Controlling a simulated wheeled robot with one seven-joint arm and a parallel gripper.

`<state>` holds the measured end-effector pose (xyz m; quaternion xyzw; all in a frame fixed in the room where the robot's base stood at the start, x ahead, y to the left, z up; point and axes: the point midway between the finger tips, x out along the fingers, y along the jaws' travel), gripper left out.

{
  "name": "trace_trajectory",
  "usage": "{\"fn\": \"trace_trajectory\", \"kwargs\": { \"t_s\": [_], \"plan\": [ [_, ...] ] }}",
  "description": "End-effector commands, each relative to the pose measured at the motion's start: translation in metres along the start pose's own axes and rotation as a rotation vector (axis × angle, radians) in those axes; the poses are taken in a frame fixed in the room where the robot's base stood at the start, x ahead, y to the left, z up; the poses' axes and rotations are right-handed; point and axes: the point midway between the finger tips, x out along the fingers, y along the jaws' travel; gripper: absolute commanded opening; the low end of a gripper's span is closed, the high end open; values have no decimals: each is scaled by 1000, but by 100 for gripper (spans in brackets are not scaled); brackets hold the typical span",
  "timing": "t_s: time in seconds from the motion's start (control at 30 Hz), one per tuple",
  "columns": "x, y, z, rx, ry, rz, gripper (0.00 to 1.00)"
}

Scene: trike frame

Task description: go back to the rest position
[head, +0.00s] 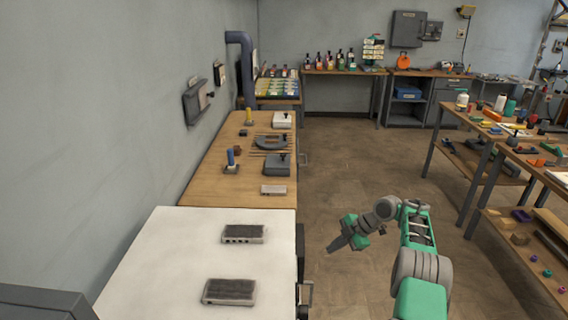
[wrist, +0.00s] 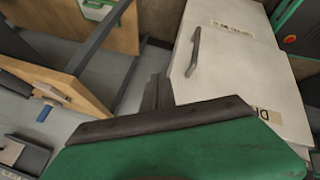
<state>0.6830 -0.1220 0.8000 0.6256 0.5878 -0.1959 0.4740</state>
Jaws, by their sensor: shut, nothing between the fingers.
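My gripper (head: 338,244) hangs over the open floor in the head view, right of the white-topped bench. My green and grey arm reaches to it from the lower right. The fingers are together and hold nothing. In the wrist view, the dark finger ends (wrist: 157,92) show past the edge of my green gripper body, in front of a white cabinet with a handle. Nothing touches the gripper in either view.
A white bench (head: 150,270) with two grey boxes (head: 230,292) stands at the left. A wooden workbench (head: 215,165) with tools runs behind it. Cluttered tables (head: 480,125) stand at the right. The floor (head: 350,180) between them is clear.

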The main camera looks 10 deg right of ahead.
Motion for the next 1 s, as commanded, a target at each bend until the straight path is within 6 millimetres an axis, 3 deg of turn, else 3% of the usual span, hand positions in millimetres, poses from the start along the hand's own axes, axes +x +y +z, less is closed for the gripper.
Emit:
{"fn": "trace_trajectory", "kwargs": {
  "t_s": [0.07,0.17,0.23,0.37,0.47,0.57,0.7,0.9,1.0],
  "plan": [
    [0,0,2,152,-5,1,0],
    [6,-3,23,493,-50,11,0],
    [32,-34,40,810,-77,-25,0],
    [74,-103,54,1254,-142,-119,0],
    [84,-161,49,1596,-248,-181,0],
    [69,-208,27,1870,-391,-204,0],
    [24,-258,-30,2106,-618,-174,0],
    [-42,-306,-116,2141,-816,-57,0],
    [-68,-319,-152,2099,-847,21,0]
  ]
}}
